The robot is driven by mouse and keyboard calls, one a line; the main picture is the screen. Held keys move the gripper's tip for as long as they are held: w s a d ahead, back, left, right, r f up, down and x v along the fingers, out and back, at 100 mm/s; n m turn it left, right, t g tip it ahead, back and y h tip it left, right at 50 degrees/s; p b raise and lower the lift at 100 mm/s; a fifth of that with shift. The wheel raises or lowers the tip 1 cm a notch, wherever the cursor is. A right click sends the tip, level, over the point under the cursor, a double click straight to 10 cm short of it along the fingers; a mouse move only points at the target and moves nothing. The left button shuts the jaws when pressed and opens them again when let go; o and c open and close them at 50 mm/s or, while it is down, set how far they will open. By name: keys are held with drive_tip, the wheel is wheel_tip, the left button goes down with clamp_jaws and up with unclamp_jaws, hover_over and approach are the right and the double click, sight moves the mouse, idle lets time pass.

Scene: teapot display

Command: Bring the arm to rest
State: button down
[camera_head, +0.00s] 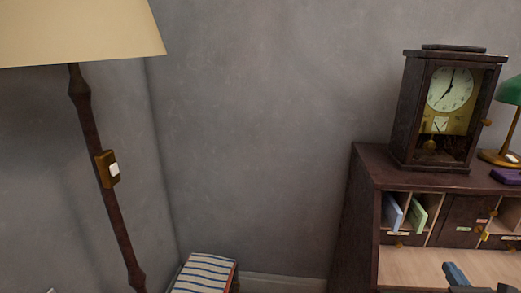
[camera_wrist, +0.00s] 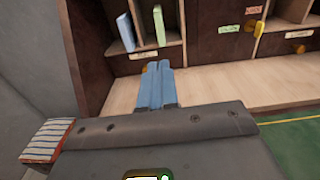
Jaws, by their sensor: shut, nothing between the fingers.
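My gripper (camera_wrist: 157,82) is in the wrist view, its two blue fingers together with nothing between them. It is over the pale wooden writing surface (camera_wrist: 215,85) of a dark desk, in front of the desk's pigeonholes. In the head view only a small part of my gripper (camera_head: 457,275) shows at the bottom right edge, in front of the desk (camera_head: 352,215).
A glass-fronted clock (camera_head: 440,110) and a green-shaded lamp (camera_head: 510,90) stand on the desk top. Two thin books, blue (camera_head: 392,212) and green (camera_head: 418,216), stand in a pigeonhole. A striped box (camera_head: 205,274) is left of the desk. A floor lamp (camera_head: 105,190) stands at left.

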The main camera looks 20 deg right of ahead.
drive_tip(key=s+a+f+n, duration=0.1)
drive_tip(key=a+n, duration=0.2)
drive_tip(key=a, duration=0.1)
drive_tip(key=s+a+f+n+g+y, duration=0.1)
drive_tip(key=a+f+n, duration=0.1)
drive_tip(key=a, duration=0.3)
drive_tip(key=a+f+n+y, duration=0.1)
drive_tip(key=a+f+n, duration=0.1)
drive_tip(key=a, duration=0.3)
drive_tip(key=shift+s+f+n+g, duration=0.2)
drive_tip(key=shift+s+n+g, duration=0.15)
drive_tip(key=shift+n, duration=0.55)
drive_tip(key=s+a+n+y, duration=0.2)
drive_tip(key=s+a+n, duration=0.4)
drive_tip(key=a+n, duration=0.35)
drive_tip(key=s+a+r+n+y, duration=0.2)
drive_tip(key=s+a+r+n, duration=0.4)
drive_tip(key=n, duration=0.6)
drive_tip(key=s+a+r+n+t+y, duration=0.1)
drive_tip(key=s+a+r+n+y, duration=0.2)
drive_tip(key=s+a+r+n, duration=0.4)
wheel_tip(320, 180, up, 3)
drive_tip(key=a+n, duration=0.2)
drive_tip(key=n, duration=0.2)
drive_tip(key=shift+s+a+f+n, duration=0.15)
drive_tip(key=shift+s+a+n, duration=0.15)
drive_tip(key=shift+a+n, duration=0.1)
